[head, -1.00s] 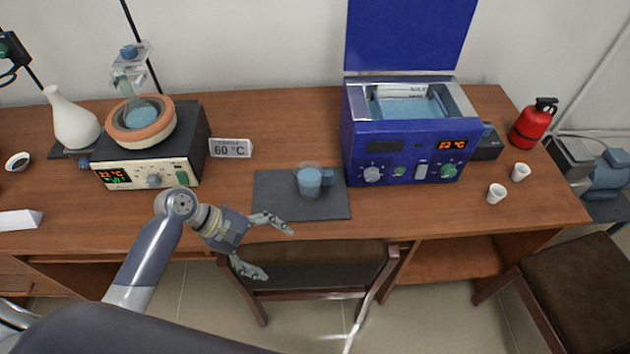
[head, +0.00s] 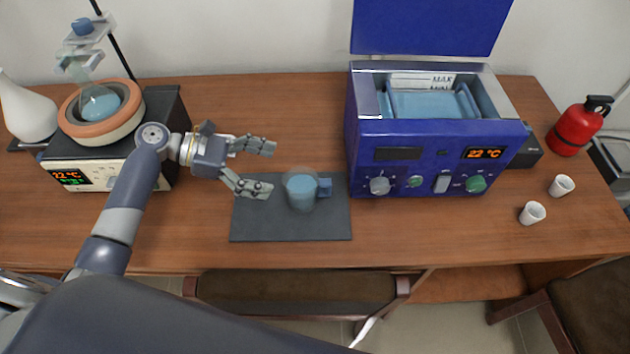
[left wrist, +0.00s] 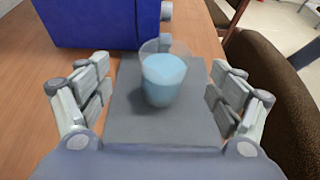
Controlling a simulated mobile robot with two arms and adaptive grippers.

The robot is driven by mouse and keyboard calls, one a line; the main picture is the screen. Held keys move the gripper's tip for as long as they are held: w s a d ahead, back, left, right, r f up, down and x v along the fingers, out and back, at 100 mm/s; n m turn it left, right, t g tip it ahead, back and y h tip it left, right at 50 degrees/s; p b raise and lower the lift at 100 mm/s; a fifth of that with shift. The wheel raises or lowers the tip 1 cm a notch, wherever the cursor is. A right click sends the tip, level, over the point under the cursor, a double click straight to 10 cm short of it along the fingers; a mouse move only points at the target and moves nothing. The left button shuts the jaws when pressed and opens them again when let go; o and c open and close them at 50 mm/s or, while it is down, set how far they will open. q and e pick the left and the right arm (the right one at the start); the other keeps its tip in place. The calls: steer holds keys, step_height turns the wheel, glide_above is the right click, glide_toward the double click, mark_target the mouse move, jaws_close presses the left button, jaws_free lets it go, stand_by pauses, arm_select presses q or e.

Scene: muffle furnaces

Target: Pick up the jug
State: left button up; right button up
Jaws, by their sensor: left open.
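The jug (head: 301,191) is a clear vessel with blue liquid and a blue handle on its right side. It stands upright on a dark grey mat (head: 290,228) on the table. My left gripper (head: 272,169) is open and empty, just left of the jug, with its fingers pointing toward it. In the left wrist view the jug (left wrist: 163,78) is centred ahead, between and beyond the two open fingers (left wrist: 160,100), not touching them. Its handle is mostly hidden behind it there. My right gripper is not in view.
A blue water bath (head: 430,155) with raised lid stands right of the mat. A heater with a clay-coloured bowl (head: 100,125) and a white vase (head: 22,112) are at the left. Two white cups (head: 532,213) and a red extinguisher (head: 577,126) are at the right. Chairs stand in front.

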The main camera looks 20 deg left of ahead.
mark_target(316, 182)
arm_select(q)
steer(key=x, duration=0.3)
steer(key=p+x, duration=0.1)
steer(key=x, duration=0.1)
steer(key=shift+s+d+r, duration=0.2)
steer(key=shift+d+r, duration=0.05)
steer(key=shift+d, duration=0.15)
steer(key=p+x, duration=0.1)
steer(key=x, duration=0.3)
steer(key=shift+d+f, duration=0.2)
steer(key=shift+d, duration=0.15)
steer(key=shift+w+d+f, duration=0.1)
steer(key=shift+c, duration=1.2)
steer(key=c, duration=1.7)
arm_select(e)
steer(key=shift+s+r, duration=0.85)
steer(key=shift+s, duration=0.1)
